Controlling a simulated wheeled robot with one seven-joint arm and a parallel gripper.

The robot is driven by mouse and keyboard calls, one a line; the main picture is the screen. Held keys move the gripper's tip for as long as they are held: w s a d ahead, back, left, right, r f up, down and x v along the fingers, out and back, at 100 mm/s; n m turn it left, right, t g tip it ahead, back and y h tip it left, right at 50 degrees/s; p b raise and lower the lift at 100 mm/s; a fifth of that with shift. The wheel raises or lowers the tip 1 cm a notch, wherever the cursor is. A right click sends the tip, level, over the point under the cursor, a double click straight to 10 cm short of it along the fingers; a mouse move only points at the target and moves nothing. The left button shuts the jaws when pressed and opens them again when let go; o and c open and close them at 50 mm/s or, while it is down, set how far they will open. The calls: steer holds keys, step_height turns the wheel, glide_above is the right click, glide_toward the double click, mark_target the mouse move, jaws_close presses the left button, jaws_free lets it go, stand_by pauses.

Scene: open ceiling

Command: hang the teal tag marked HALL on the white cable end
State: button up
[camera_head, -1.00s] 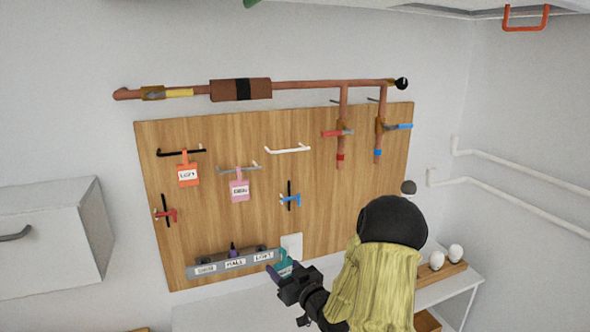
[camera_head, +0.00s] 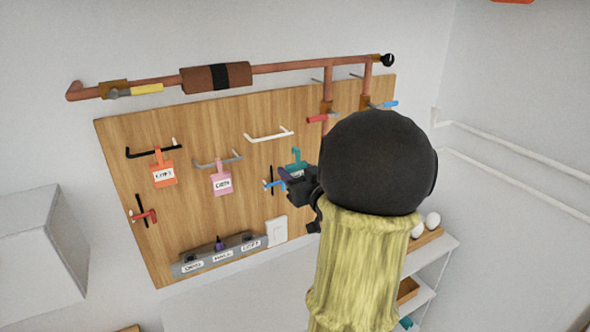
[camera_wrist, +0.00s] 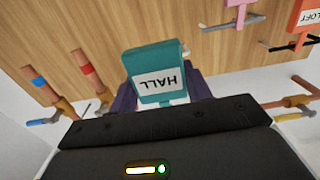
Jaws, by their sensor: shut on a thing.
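The teal tag marked HALL (camera_wrist: 158,75) is held in my gripper (camera_wrist: 160,100) and reads upside down in the wrist view. In the head view the tag (camera_head: 297,158) is beside my gripper (camera_head: 288,175), in front of the wooden board. The white cable end (camera_head: 268,136) is a bent white bar on the board, a little above and left of the tag, with nothing on it. In the wrist view it is mostly hidden behind the tag.
An orange tag (camera_head: 163,175) hangs on a black bar and a pink tag (camera_head: 222,183) on a grey bar. A blue-handled valve is close to my gripper. A copper pipe (camera_head: 300,67) runs above the board (camera_head: 200,125). A grey labelled rail (camera_head: 220,258) is below.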

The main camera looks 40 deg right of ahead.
steer(key=shift+b+x, duration=0.4)
steer(key=shift+x, duration=6.55)
steer(key=shift+f+b, duration=0.85)
steer(key=shift+b, duration=0.15)
steer(key=o, duration=1)
